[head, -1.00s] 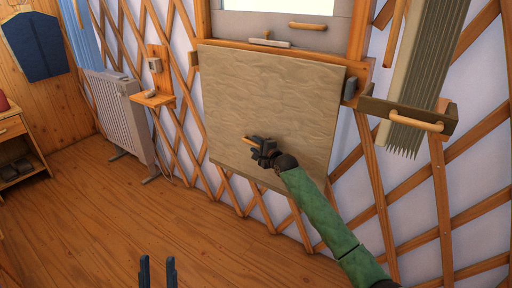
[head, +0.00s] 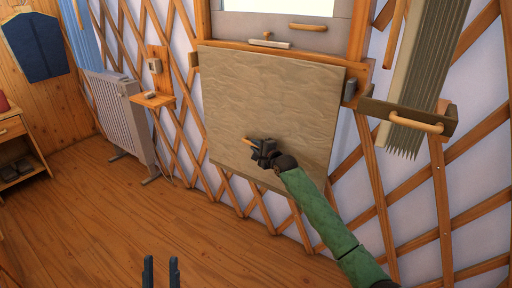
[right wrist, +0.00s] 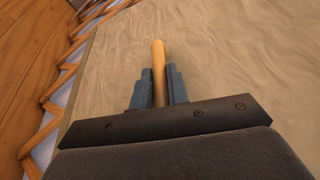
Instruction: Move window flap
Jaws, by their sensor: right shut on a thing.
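The window flap (head: 275,90) is a beige, wrinkled panel hanging flat below the window on the lattice wall. A small wooden handle (head: 247,141) sticks out near its lower middle. My right gripper (head: 256,147) is at the flap, shut on this handle. In the right wrist view the two grey fingers (right wrist: 159,87) lie on both sides of the wooden handle (right wrist: 159,58), with the flap's cloth (right wrist: 235,50) behind. My left gripper (head: 160,270) shows only as two dark fingers at the bottom edge, apart from each other, with nothing between them.
Above the flap is the window (head: 290,8) with a wooden sill and handle (head: 308,27). A wooden holder (head: 410,118) with a pleated bundle is at right. A white radiator (head: 115,115) and small shelf (head: 153,99) are at left. The wooden floor (head: 130,220) is clear.

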